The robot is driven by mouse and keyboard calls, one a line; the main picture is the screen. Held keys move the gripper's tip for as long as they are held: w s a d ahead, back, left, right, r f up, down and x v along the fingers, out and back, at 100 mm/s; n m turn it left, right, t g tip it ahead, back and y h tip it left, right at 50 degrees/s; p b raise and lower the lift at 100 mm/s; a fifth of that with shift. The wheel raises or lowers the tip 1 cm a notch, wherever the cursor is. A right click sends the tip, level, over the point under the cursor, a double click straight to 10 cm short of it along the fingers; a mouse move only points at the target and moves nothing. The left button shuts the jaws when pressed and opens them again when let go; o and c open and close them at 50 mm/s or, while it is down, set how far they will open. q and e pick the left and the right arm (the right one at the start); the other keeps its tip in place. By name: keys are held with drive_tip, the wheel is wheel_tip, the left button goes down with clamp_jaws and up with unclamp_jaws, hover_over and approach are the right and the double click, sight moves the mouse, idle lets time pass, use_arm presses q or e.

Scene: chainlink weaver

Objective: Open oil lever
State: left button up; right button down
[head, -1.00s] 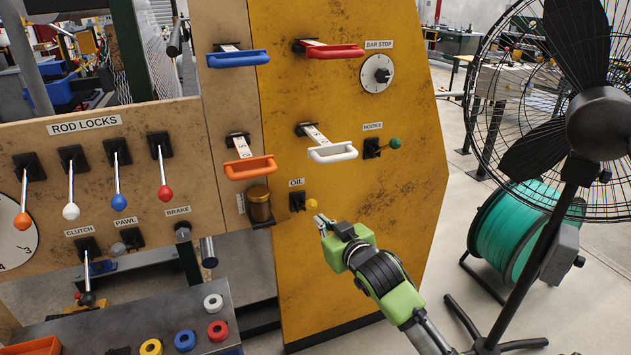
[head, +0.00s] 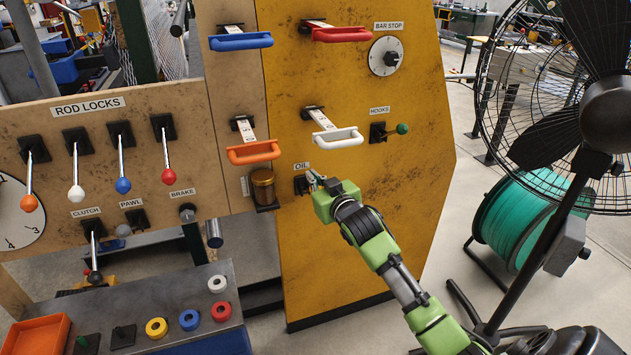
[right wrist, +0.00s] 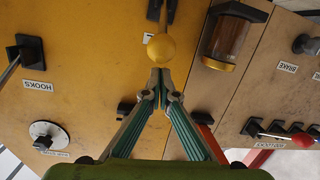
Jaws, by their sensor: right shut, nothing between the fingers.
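The oil lever's black base (head: 301,185) sits under the OIL label (head: 302,166) on the yellow panel (head: 400,230). In the head view my right gripper (head: 314,180) covers its knob. In the right wrist view the lever's yellow ball knob (right wrist: 161,47) is just beyond the fingertips of my right gripper (right wrist: 160,70), which are closed together with nothing between them. I cannot tell whether the tips touch the ball. My left gripper is not in view.
A brass oil cup (head: 262,186) is just left of the lever. A white handle (head: 338,138) and the green-knobbed HOOKS lever (head: 401,129) are above. A fan (head: 590,115) and a teal reel (head: 515,225) stand at the right. The panel below the lever is clear.

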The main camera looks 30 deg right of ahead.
drive_tip(key=shift+s+d+f, duration=0.1)
drive_tip(key=shift+s+f, duration=0.35)
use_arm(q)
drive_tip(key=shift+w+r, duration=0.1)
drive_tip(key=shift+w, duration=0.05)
use_arm(e)
drive_tip(key=shift+f, duration=0.1)
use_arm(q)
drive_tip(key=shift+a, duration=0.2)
